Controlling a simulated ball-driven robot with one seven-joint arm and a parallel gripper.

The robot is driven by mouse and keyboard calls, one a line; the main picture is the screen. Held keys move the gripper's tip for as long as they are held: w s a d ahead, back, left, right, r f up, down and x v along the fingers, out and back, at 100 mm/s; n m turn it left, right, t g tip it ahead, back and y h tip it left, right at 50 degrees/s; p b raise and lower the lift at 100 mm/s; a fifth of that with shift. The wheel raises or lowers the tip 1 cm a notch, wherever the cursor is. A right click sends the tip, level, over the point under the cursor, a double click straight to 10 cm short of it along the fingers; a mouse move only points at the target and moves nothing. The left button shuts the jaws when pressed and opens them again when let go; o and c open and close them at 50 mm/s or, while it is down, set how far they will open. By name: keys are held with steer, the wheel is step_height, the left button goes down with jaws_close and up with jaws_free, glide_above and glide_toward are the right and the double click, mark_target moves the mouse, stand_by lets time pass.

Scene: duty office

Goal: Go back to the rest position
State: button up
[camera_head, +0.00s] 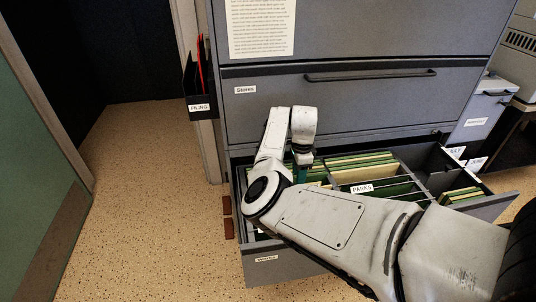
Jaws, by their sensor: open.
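My white arm reaches from the lower right over an open grey drawer (283,268) and bends down at the wrist. My gripper (302,159) points down over the drawer, close to the hanging green folders (362,160). It is open. Its fingertips are small and partly lost against the folders, so I cannot tell whether they touch anything. My forearm hides part of the drawer's front and left compartments. A label reading "PARKS" (361,189) shows on a divider.
The cabinet's closed upper drawer, labelled "Stores" (245,90), has a dark handle (370,76) above my wrist. A black filing holder (199,90) hangs at the door frame. A green door (40,160) stands left. Speckled floor (150,190) is clear between door and drawer.

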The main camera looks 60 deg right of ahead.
steer(key=shift+s+f, duration=0.1)
steer(key=shift+s, duration=0.15)
steer(key=s+a+r+n+t, duration=0.1)
steer(key=s+a+n+t, duration=0.2)
steer(key=a+n, duration=1.35)
steer(key=s+a+r+n+t, duration=0.1)
steer(key=s+a+n+t, duration=0.1)
steer(key=a+n, duration=1.5)
steer(key=s+a+f+m+g, duration=0.35)
steer(key=s+f+m, duration=0.3)
steer(key=s, duration=0.45)
step_height(320, 180, up, 12)
steer(key=p, duration=1.2)
steer(key=shift+w+d, duration=0.15)
steer(key=shift+d, duration=0.15)
